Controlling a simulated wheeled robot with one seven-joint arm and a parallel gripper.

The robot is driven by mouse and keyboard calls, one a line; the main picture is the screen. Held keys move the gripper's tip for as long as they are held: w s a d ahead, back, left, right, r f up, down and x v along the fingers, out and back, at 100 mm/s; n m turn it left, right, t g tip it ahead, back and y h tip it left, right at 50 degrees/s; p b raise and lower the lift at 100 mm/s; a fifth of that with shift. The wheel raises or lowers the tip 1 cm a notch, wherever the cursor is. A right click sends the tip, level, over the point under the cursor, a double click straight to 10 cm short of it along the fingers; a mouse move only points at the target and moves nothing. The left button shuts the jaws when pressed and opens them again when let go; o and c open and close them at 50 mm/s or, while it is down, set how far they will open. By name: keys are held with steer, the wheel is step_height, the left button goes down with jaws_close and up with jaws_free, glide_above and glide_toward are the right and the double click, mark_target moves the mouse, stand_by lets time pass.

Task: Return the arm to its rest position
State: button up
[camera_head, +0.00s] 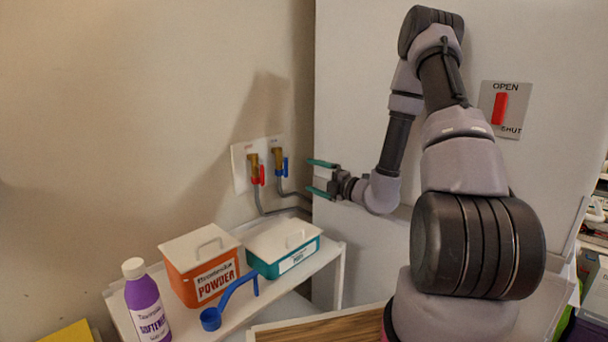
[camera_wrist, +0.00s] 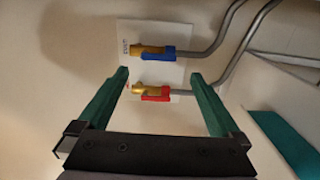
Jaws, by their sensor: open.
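My arm reaches up and bends back down in the head view, with my gripper (camera_head: 318,177) pointing left toward the wall taps. My gripper is open, its two green fingers spread and empty; they also show in the wrist view (camera_wrist: 163,78). The red-handled tap (camera_head: 256,168) and the blue-handled tap (camera_head: 280,161) sit on a white wall plate (camera_head: 240,172), to the left of the fingertips. In the wrist view, the red tap (camera_wrist: 152,91) appears between the fingertips and the blue tap (camera_wrist: 140,52) beyond them. I cannot tell the exact gap from fingers to taps.
A white shelf (camera_head: 240,318) below holds a purple softener bottle (camera_head: 147,305), an orange powder box (camera_head: 203,270), a blue scoop (camera_head: 228,302) and a teal box (camera_head: 284,247). Grey hoses (camera_head: 296,196) run from the taps. An OPEN/SHUT panel with a red lever (camera_head: 499,108) is behind my arm.

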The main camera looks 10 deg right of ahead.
steer(key=shift+s+d, duration=0.2)
steer(key=shift+s, duration=0.1)
